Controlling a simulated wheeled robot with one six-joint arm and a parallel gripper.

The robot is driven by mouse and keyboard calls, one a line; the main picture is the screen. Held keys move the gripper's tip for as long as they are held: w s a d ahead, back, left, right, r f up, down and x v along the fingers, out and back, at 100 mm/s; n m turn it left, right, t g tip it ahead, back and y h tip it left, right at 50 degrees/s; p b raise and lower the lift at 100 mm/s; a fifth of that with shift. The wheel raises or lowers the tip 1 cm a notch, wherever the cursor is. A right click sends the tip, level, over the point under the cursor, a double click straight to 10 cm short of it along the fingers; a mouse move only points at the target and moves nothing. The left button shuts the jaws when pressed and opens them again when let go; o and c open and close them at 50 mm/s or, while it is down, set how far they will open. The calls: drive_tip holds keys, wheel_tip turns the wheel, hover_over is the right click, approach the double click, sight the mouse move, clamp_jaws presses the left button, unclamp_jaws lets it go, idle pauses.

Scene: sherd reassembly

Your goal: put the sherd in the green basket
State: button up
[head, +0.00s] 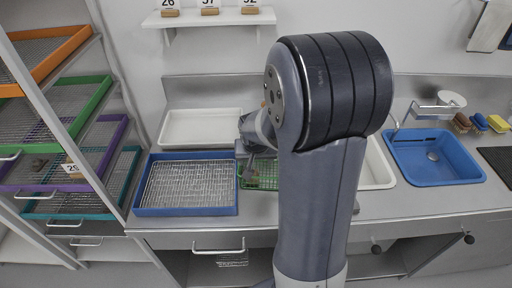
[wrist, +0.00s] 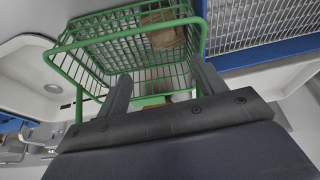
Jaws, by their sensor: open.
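The green wire basket (wrist: 110,30) fills the upper middle of the wrist view. In the head view the green basket (head: 262,181) shows only in part, behind my arm. A tan-brown piece that looks like the sherd (wrist: 163,33) is inside the basket, against its mesh. My gripper (wrist: 162,86) is open, its two fingers spread apart at the basket, with nothing seen gripped between them. A small reddish-brown patch shows low between the fingers, too hidden to identify. In the head view my arm hides most of the gripper.
A blue tray with a wire mesh (head: 187,185) stands left of the basket. A white tray (head: 200,127) lies behind it. A blue basin (head: 433,157) is at the right. A rack with coloured mesh drawers (head: 55,125) stands at the left.

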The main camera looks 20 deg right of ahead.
drive_tip(key=v, duration=1.2)
drive_tip(key=shift+r, duration=0.3)
drive_tip(key=shift+c, duration=0.3)
idle(0.4)
